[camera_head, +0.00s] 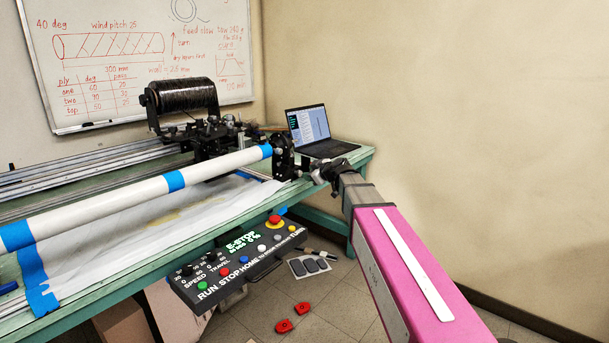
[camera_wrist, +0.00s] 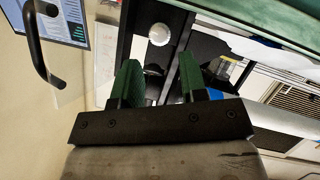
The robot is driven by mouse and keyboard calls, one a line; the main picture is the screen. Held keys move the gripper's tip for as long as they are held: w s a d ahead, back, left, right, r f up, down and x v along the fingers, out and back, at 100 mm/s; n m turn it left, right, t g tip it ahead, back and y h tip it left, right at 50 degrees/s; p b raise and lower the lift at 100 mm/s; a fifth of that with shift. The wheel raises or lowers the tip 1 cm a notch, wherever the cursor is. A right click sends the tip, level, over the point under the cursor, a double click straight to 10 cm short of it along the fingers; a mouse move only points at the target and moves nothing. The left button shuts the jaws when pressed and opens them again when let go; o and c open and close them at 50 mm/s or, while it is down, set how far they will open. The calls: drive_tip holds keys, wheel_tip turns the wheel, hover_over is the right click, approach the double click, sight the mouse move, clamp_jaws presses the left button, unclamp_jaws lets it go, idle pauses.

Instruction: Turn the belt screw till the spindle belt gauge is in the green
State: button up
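My gripper (camera_wrist: 160,80) is open, its two green-padded fingers apart with nothing between them. In the wrist view, a pale round knob or screw head (camera_wrist: 158,34) sits on a dark upright plate just beyond the fingertips; I cannot tell for sure that it is the belt screw. In the head view my gripper (camera_head: 321,173) is at the right end of the winder, beside the dark spindle head (camera_head: 283,157) that holds the white tube (camera_head: 120,195). The gripper and distance hide the screw there. I cannot make out the belt gauge in either view.
A black handle on a clear panel (camera_wrist: 40,42) is left of the fingers. A laptop (camera_head: 308,125) stands behind the spindle head on the green table (camera_head: 360,157). The control panel (camera_head: 240,262) reads E-STOP. Red pieces (camera_head: 292,317) lie on the floor.

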drive_tip(key=v, duration=0.4)
drive_tip(key=shift+s+d+r, duration=0.15)
drive_tip(key=shift+s+d, duration=0.1)
drive_tip(key=shift+s, duration=0.05)
drive_tip(key=s+d+f+m+g+h, duration=0.3)
drive_tip(key=s+d+f+m, duration=0.1)
drive_tip(key=s+f, duration=0.5)
drive_tip(key=s+d+f+m+g+h, duration=0.3)
drive_tip(key=s+d+f+m+g, duration=0.1)
drive_tip(key=s+d+f, duration=0.3)
drive_tip(key=s+d+f+m+g+h, duration=0.3)
drive_tip(key=s+d+f+m, duration=0.2)
drive_tip(key=s+f, duration=0.5)
wheel_tip(320, 180, down, 5)
drive_tip(key=shift+s+d+r+m, duration=0.15)
drive_tip(key=shift+s+d+m, duration=0.25)
drive_tip(key=shift+d, duration=0.05)
